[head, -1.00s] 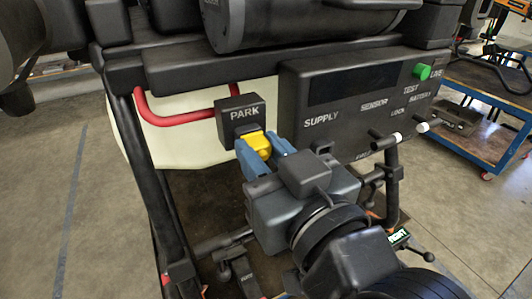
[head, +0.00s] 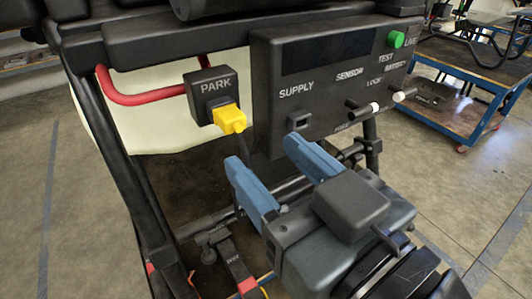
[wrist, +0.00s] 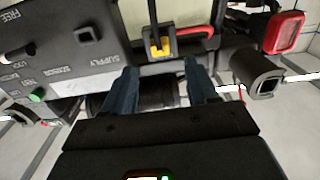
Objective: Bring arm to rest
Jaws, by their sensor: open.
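My gripper (head: 277,173) is open and empty in the head view, its two blue fingers apart. It is below and to the right of the yellow plug (head: 229,119), clear of it. In the wrist view the plug (wrist: 160,46) shows ahead of and between the blue fingers of my gripper (wrist: 160,75), with a gap.
A dark frame leg (head: 125,150) stands at left. A blue cart (head: 470,90) is at right; open floor lies around.

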